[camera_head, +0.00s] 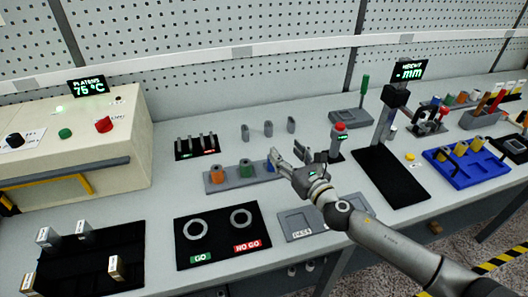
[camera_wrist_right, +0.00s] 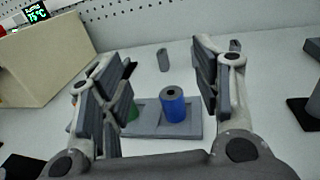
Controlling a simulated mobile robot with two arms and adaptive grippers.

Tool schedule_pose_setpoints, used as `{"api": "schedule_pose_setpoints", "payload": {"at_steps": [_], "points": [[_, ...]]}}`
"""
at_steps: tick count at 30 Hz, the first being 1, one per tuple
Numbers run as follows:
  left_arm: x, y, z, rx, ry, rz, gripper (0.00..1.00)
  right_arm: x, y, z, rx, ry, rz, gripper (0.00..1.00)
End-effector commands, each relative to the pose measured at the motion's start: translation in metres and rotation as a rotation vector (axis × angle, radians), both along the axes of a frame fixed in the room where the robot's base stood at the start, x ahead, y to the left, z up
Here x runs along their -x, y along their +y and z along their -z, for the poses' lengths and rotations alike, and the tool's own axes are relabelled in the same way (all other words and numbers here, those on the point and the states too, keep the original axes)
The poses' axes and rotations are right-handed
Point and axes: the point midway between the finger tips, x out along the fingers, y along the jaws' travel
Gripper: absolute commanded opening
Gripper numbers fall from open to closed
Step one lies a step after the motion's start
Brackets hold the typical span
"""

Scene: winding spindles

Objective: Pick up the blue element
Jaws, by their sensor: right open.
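The blue element (camera_wrist_right: 173,104) is an upright cylinder with a dark hole in its top. It stands on a grey holder (camera_wrist_right: 150,130), and in the right wrist view it shows between my open fingers, beyond them. In the head view it is mostly hidden behind my right gripper (camera_head: 287,161), with a little blue (camera_head: 270,167) showing. My right gripper is open and empty, above and near the holder; it also fills the right wrist view (camera_wrist_right: 163,85). A green element (camera_head: 246,167) and an orange-brown element (camera_head: 217,174) stand on the same holder. My left gripper is not in view.
A black mat (camera_head: 225,259) with GO and NO GO rings lies in front of the holder. Several grey cylinders (camera_head: 268,128) stand behind it. A red-topped post (camera_head: 339,131) and a gauge stand (camera_head: 391,120) are to the right. A beige press (camera_head: 60,150) is at left.

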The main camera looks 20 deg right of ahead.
Motion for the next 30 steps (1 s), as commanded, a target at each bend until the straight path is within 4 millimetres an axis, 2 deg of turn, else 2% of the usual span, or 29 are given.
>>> {"api": "schedule_pose_setpoints", "payload": {"at_steps": [5, 8, 12, 16, 17, 20, 25, 30], "points": [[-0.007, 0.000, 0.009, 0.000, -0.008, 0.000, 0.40, 0.000, 0.000, 0.020, 0.015, -0.001, -0.005, 0.58], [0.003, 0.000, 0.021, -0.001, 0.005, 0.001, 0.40, 0.000, 0.001, 0.042, 0.014, 0.002, -0.004, 0.58], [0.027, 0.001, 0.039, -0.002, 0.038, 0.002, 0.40, 0.000, 0.000, 0.071, 0.012, -0.001, -0.003, 0.58], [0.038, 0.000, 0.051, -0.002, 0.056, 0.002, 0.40, 0.000, 0.000, 0.089, 0.012, -0.001, -0.003, 0.58], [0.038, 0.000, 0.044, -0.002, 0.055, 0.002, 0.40, -0.006, 0.001, 0.080, 0.012, -0.005, -0.003, 0.58], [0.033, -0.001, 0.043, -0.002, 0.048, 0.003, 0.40, -0.014, 0.003, 0.080, 0.014, -0.003, -0.004, 0.58], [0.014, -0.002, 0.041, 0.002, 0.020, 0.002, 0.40, -0.024, 0.005, 0.080, 0.014, -0.003, -0.003, 0.58], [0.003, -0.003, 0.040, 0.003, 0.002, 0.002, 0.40, -0.049, 0.011, 0.080, 0.012, -0.005, -0.003, 0.58]]}}
